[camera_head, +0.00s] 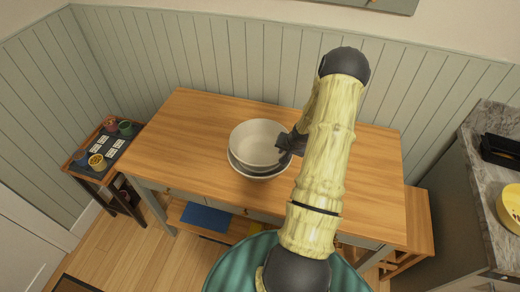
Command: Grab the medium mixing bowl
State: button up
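A stack of nested bowls stands on the wooden table (180,130). The top bowl (257,142) is pale, round and empty. Under it a darker rim (233,163) and a paler lower bowl (262,178) show at the front. Which one is the medium mixing bowl I cannot tell for sure. My gripper (284,146) is dark and reaches down at the right rim of the stack. Its fingertips are small and partly hidden, so whether they are open or touching a rim is unclear. My arm covers the table to the right of the bowls.
The table is clear left of the bowls. A panelled wall stands behind it. A small side table (78,164) with cups is at the left. A grey counter (480,190) with a black tray (500,150) and a yellow bowl (511,207) is at the right.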

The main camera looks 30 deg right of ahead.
grip_shut()
jog(key=shift+s+f, duration=0.15)
jog(key=shift+s, duration=0.15)
dwell(0.9)
jog(key=shift+a, duration=0.1)
jog(key=shift+w, duration=0.15)
